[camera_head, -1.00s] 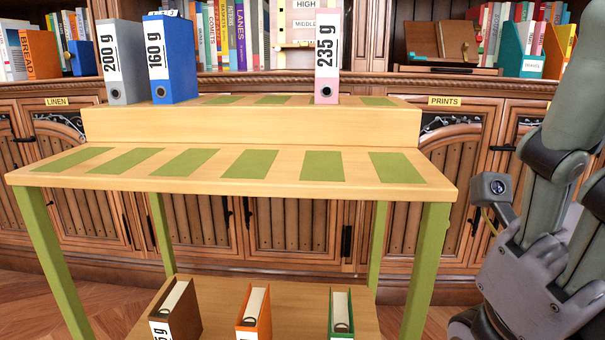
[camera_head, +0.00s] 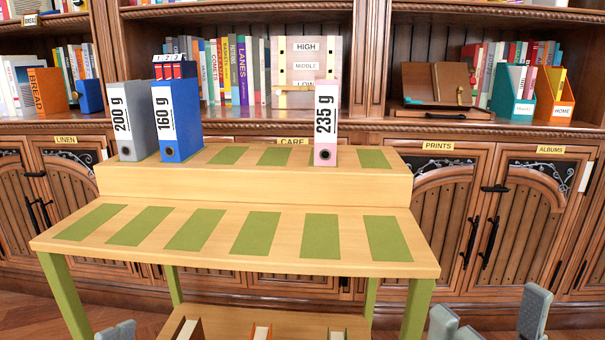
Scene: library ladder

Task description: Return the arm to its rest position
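My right gripper (camera_head: 489,318) shows at the bottom right edge, to the right of the table's front right leg. Its grey fingers stand apart with nothing between them. My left gripper (camera_head: 116,331) shows only as small grey tips at the bottom left edge, in front of the lower shelf. Most of it is cut off, so its opening cannot be told. A grey binder marked 200 g (camera_head: 130,122), a blue binder marked 160 g (camera_head: 177,120) and a pink and white binder marked 235 g (camera_head: 326,124) stand upright on the raised step. Neither gripper touches them.
The wooden table (camera_head: 232,267) has an empty front row of green strips. Below, the tops of a brown, an orange and a green binder show on a lower shelf (camera_head: 225,317). Carved cabinets and bookshelves (camera_head: 465,226) stand behind. Floor shows at the right of the table.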

